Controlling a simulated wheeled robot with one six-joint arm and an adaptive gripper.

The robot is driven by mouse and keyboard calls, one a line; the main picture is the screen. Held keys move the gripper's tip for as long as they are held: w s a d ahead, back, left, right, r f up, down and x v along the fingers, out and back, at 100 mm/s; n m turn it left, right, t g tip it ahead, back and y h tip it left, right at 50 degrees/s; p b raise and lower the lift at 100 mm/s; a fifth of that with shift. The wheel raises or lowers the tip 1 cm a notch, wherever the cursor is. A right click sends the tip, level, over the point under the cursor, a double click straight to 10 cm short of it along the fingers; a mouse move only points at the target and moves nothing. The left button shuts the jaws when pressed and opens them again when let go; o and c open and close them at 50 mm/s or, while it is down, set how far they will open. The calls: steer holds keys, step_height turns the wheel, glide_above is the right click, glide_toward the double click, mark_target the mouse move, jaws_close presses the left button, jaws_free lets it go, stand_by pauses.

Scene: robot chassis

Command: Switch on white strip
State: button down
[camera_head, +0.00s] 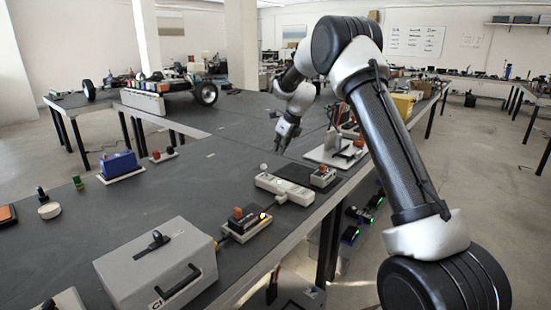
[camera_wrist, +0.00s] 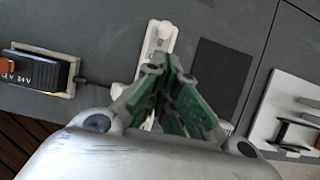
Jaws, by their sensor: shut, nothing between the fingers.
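The white strip (camera_head: 284,189) lies on the dark bench top near its right edge in the head view. In the wrist view the white strip (camera_wrist: 155,47) runs upward behind my fingers, which hide its lower part. My gripper (camera_head: 284,143) hangs above the bench, beyond the strip in the head view. In the wrist view my gripper (camera_wrist: 163,68) has its green-padded fingers closed together with nothing between them. The strip's switch cannot be made out for certain, and I cannot tell whether it is on.
A power supply block (camera_head: 244,223) with an orange switch and a lit lamp sits left of the strip. A small box with an orange top (camera_head: 322,177) stands right of it. A grey metal case (camera_head: 158,268) is at the front. A white stand (camera_head: 335,152) is farther back.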

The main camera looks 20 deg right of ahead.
steer(key=v, duration=0.5)
steer(key=shift+s+r, duration=0.1)
steer(key=shift+r, duration=0.05)
steer(key=s+d+f+n+g, duration=0.2)
steer(key=s+f+n, duration=0.2)
steer(key=s+n, duration=0.6)
steer(key=s+d+r+n+h, duration=0.1)
steer(key=s+r+n, duration=0.3)
steer(key=s, duration=0.9)
steer(key=s+d+r+n+t+h, duration=0.1)
steer(key=s+r+n, duration=0.4)
steer(key=s, duration=0.9)
steer(key=s+d+r+n+t, duration=0.1)
steer(key=s+d+r+n, duration=0.2)
steer(key=s+n, duration=0.6)
steer(key=shift+s+d+r+n+h, duration=0.35)
steer(key=shift+s+r, duration=0.3)
steer(key=shift+s, duration=1.85)
